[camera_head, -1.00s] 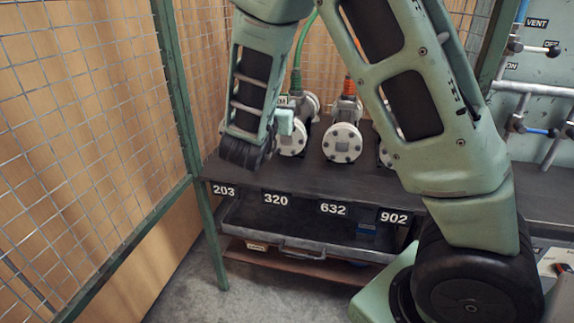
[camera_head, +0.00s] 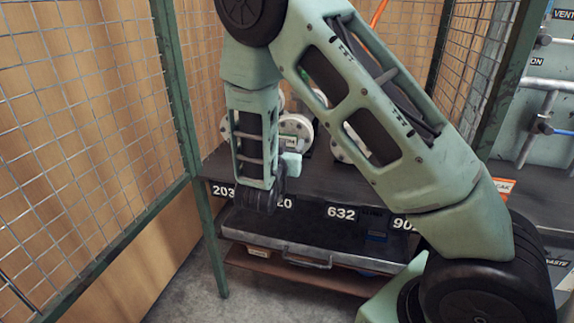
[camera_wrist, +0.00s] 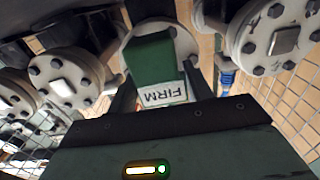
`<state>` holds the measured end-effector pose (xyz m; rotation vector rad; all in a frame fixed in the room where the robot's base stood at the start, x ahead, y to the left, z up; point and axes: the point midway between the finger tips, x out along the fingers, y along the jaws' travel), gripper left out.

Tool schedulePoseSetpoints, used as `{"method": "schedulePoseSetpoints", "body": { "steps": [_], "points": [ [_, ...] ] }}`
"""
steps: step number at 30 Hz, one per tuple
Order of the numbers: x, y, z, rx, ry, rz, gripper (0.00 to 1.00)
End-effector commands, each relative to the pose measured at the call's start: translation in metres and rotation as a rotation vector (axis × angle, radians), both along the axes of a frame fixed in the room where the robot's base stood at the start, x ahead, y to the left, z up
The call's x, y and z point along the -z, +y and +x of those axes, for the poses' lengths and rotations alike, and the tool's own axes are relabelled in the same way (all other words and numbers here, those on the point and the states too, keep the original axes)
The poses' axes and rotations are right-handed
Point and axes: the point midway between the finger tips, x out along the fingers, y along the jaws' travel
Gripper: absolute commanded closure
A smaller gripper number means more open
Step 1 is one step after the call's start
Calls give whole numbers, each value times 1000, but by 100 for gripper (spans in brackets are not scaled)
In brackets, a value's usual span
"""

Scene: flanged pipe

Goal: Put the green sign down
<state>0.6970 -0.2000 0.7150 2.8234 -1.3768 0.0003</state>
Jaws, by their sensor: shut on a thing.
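In the wrist view, the green sign (camera_wrist: 153,58) with a white plate reading "FIRM" sits between the two dark fingers of my gripper (camera_wrist: 162,92). The gripper is shut on it. The sign stands in front of a grey pipe flange (camera_wrist: 183,42) and covers part of it; I cannot tell whether they touch. In the head view, my arm reaches down over the shelf's front edge near labels 203 and 320. My wrist hides the gripper's fingers there, and the sign cannot be made out clearly.
Several bolted flanges line up, including one at right (camera_wrist: 278,38) and one at left (camera_wrist: 68,80). The dark shelf (camera_head: 325,190) carries number labels; a tray (camera_head: 300,232) is below. Wire mesh (camera_head: 90,130) closes the left side. A valve panel (camera_head: 545,100) is right.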

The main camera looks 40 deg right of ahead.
Motion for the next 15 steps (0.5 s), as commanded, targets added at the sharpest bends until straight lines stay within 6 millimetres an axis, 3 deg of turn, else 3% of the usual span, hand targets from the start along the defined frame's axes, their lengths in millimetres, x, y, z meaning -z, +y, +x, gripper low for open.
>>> {"method": "schedulePoseSetpoints", "body": {
  "steps": [9, 15],
  "points": [
    [40, 0, 0, 1, 2, 0, 74],
    [45, 0, 0, 0, -1, 0, 74]
  ]
}}
